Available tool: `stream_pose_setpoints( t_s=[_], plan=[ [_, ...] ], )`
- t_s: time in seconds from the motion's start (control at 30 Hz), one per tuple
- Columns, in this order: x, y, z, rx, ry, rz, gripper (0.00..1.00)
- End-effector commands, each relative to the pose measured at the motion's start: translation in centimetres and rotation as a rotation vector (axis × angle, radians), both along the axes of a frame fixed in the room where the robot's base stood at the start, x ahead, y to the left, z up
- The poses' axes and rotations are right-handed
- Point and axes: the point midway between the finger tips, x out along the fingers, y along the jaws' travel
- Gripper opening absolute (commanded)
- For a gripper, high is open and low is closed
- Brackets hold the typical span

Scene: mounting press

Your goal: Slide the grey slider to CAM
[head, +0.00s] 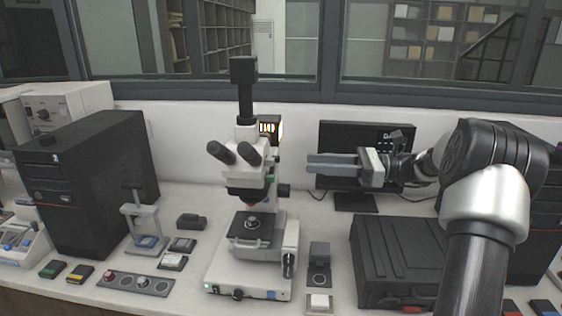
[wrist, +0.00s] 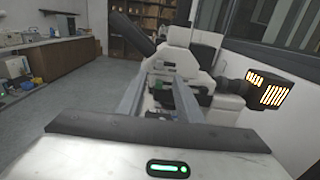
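A white trinocular microscope (head: 250,180) stands in the middle of the bench, with black eyepieces and a black camera tube on top. My gripper (head: 308,163) is to the right of the microscope head, pointing left at it, apart from it. The gripper is open and its two fingers are parallel with nothing between them. In the wrist view the microscope head (wrist: 185,52) is ahead of the fingertips (wrist: 160,82). A small green part (head: 271,179) shows on the head's right side. I cannot make out the grey slider or a CAM label.
A lit lamp housing (head: 269,129) sits behind the microscope; it also shows at right in the wrist view (wrist: 266,90). A monitor (head: 350,138) stands behind my gripper. A black case (head: 395,258) lies below my arm. A black computer tower (head: 95,180) stands left.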

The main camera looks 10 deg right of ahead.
Motion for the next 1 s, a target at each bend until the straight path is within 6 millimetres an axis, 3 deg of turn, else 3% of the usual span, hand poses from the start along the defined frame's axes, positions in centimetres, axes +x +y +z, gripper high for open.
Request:
stream_pose_setpoints(
  t_s=[0.2,0.43,0.87,1.0],
  plan=[
    [1.4,4.7,0.1,-0.002,0.001,0.003,0.33],
    [2.6,8.1,0.0,-0.002,0.000,0.002,0.33],
    [3.0,9.3,0.0,-0.002,0.000,-0.001,0.33],
    [3.0,9.2,0.0,-0.002,0.000,-0.001,0.14]
  ],
)
